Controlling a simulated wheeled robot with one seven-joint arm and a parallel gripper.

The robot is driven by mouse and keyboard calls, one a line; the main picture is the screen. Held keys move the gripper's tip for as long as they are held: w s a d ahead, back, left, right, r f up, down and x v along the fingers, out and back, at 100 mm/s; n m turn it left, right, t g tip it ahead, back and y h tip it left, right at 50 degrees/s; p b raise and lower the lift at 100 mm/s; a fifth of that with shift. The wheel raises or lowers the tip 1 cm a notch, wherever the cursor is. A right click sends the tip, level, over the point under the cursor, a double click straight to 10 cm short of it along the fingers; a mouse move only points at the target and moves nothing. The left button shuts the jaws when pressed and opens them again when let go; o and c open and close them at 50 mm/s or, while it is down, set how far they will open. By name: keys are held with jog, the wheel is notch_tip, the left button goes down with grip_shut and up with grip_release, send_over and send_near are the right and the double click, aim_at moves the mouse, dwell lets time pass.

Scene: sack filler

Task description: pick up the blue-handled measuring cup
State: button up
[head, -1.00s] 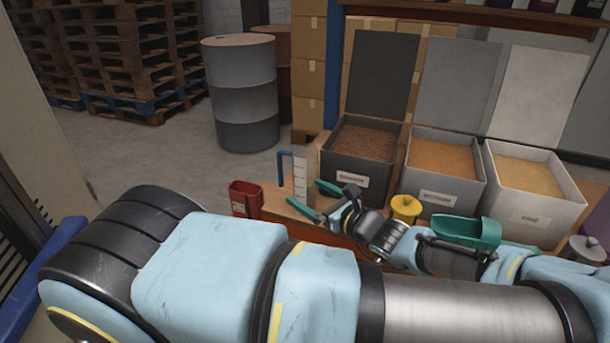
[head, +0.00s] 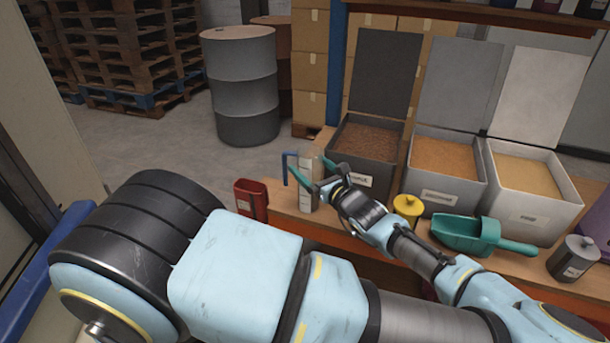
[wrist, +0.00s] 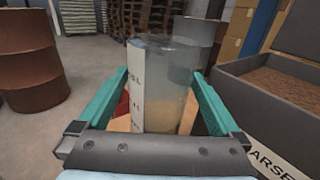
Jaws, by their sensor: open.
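The measuring cup is a clear cylinder (wrist: 165,85) with a white scale strip. In the head view its blue handle (head: 289,168) is on the left side, and the cup stands at the left end of the bench. My gripper (head: 313,174) is open, with teal fingers. In the wrist view the cup stands upright between the two fingers (wrist: 158,88), with a gap visible on the left side; contact on the right cannot be told. The blue handle is not clear in the wrist view, and the cup's base is partly hidden by my gripper.
A red container (head: 251,199) stands left of the cup. Open bins labelled coarse (head: 352,178), medium (head: 440,196) and fine (head: 530,216) line the back. A yellow spool-like item (head: 407,208), a teal scoop (head: 468,235) and a grey canister (head: 573,260) sit along the bench.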

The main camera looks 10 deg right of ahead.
jog(key=shift+w+a, duration=0.3)
jog(key=shift+w, duration=0.3)
jog(key=shift+c, duration=0.4)
jog(key=c, duration=1.1)
